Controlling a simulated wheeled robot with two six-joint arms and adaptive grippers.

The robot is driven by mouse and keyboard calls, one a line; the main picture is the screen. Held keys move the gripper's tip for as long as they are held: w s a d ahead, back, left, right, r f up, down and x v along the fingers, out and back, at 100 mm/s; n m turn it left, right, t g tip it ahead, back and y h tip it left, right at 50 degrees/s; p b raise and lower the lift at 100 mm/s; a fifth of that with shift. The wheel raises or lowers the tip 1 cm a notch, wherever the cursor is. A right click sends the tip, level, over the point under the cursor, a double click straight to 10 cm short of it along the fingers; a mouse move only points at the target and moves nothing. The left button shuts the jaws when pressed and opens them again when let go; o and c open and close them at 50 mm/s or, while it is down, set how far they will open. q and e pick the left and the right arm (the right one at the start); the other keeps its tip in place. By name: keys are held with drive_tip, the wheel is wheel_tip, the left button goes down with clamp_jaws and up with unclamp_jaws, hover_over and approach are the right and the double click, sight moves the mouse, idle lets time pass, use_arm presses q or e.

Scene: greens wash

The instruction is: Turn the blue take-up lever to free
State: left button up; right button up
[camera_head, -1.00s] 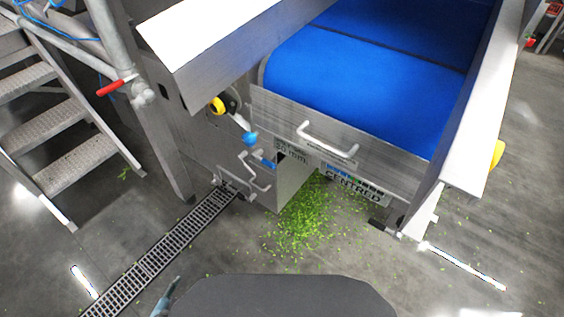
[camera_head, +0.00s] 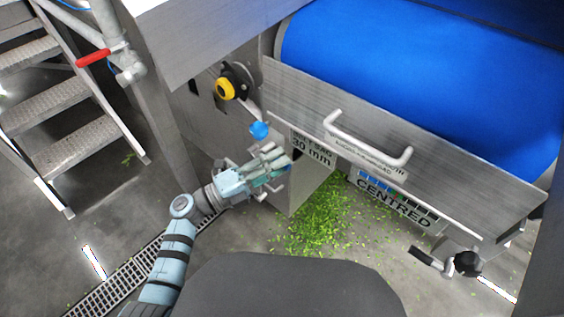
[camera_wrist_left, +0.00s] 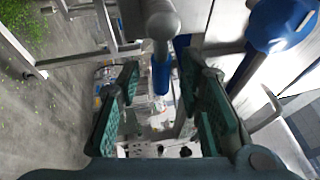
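A blue ball knob (camera_head: 259,130) on a short metal arm hangs below a round hub on the machine's side panel; it shows large at upper right in the wrist view (camera_wrist_left: 280,22). A second blue part, a grip on a grey rod (camera_wrist_left: 162,75), lies between my left fingers in the wrist view. I cannot tell which of the two is the take-up lever. My left gripper (camera_head: 276,164) is below and slightly right of the ball knob. Its teal fingers (camera_wrist_left: 160,105) are open, with gaps beside the grip. My right gripper is out of view.
A white handle (camera_head: 365,140) and a CENTRED plate (camera_head: 392,198) are on the conveyor's front. A metal bracket (camera_head: 232,158) stands close to my left gripper. Greens (camera_head: 325,220) litter the floor. Steps (camera_head: 85,140) stand at left.

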use_arm(q)
drive_tip(key=shift+w+d+r, duration=0.15)
drive_tip(key=shift+w+d, duration=0.1)
drive_tip(key=shift+d, duration=0.35)
drive_tip(key=shift+c, duration=0.6)
clamp_jaws()
drive_tip(key=shift+m, duration=0.3)
drive_tip(key=f+m, duration=0.1)
drive_tip(key=m+g+y, duration=0.1)
drive_tip(key=m, duration=0.1)
drive_tip(key=shift+w+a+f, duration=0.1)
drive_tip(key=shift+a+f, duration=0.05)
drive_tip(key=shift+f, duration=0.2)
drive_tip(key=shift+w+a+f+m+g+y+p, duration=0.15)
drive_tip(key=shift+f+m+g+y+p, duration=0.15)
drive_tip(key=shift+m, duration=0.5)
drive_tip(key=shift+w+a+f+m+g+y+p, duration=0.1)
drive_tip(key=shift+a+f+m+g+y+p, duration=0.2)
drive_tip(key=shift+m, duration=0.5)
drive_tip(key=shift+d+f, duration=0.15)
